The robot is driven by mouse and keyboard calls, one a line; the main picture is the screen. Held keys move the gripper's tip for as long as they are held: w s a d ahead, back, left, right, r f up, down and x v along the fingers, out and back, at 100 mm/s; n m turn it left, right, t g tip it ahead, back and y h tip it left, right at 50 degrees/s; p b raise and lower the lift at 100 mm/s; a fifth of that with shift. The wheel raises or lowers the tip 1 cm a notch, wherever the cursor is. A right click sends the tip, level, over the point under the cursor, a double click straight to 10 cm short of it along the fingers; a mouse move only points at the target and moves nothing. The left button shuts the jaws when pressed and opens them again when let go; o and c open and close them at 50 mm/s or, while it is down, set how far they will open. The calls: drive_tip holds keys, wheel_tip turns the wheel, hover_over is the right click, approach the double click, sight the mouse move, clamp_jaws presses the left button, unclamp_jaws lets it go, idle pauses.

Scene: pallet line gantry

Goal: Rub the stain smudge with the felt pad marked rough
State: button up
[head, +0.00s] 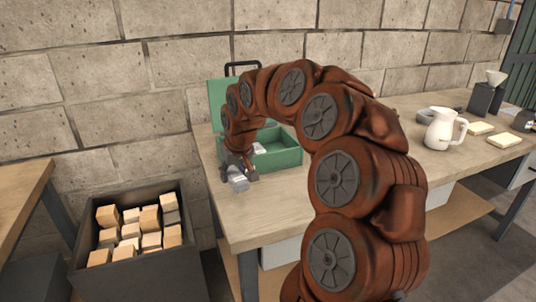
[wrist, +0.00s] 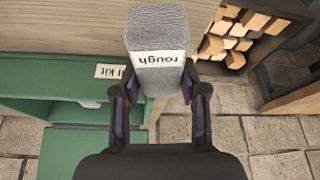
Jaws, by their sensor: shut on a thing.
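My gripper (wrist: 160,92) is shut on a grey felt pad (wrist: 158,45), with one finger on each side. The pad's pale end face reads "rough", upside down in the wrist view. In the head view my gripper (head: 240,166) holds the pad (head: 238,183) low, by the workbench's (head: 275,211) left end, just left of the green box. I cannot tell whether the pad touches the bench top. I cannot make out the stain smudge in either view; the arm hides part of the bench.
The open green box (head: 286,160) has a raised lid, a "Kit" label (wrist: 113,72) and something white inside. A dark crate of wooden blocks (head: 130,229) stands on the floor at left. A white pitcher (head: 440,130) stands at right. The bench front left is clear.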

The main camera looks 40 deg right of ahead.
drive_tip(key=w+a+f, duration=0.2)
drive_tip(key=a, duration=0.7)
drive_tip(key=w+a+f+n, duration=0.1)
drive_tip(key=a+f, duration=0.1)
drive_tip(key=a, duration=0.7)
drive_tip(key=shift+w+f+n+y, duration=0.3)
drive_tip(key=shift+w+f, duration=0.05)
